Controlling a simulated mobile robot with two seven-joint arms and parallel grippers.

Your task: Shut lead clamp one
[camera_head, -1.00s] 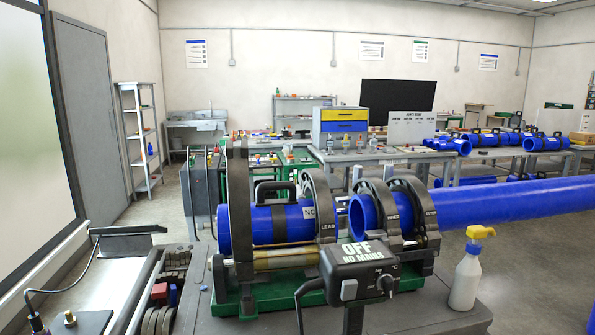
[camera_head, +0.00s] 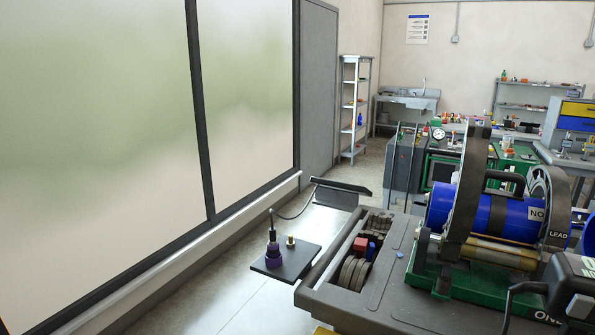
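The pipe fusion machine stands at the right of the head view on its green base (camera_head: 480,295). A blue pipe piece with a black handle (camera_head: 505,210) lies along it. A tall dark curved clamp part (camera_head: 468,190) stands up at the pipe's left end, rising above the pipe; I cannot tell for sure how far it is open. A second dark clamp ring marked LEAD (camera_head: 556,205) is around the pipe further right. Neither of my grippers is in view.
The grey cart top (camera_head: 400,285) has a recess with a red block (camera_head: 360,245). A small dark side shelf (camera_head: 285,262) carries a purple-collared item (camera_head: 272,255). A dark control box (camera_head: 570,285) is cut off at the right. Open floor lies left of the cart, beside the windows.

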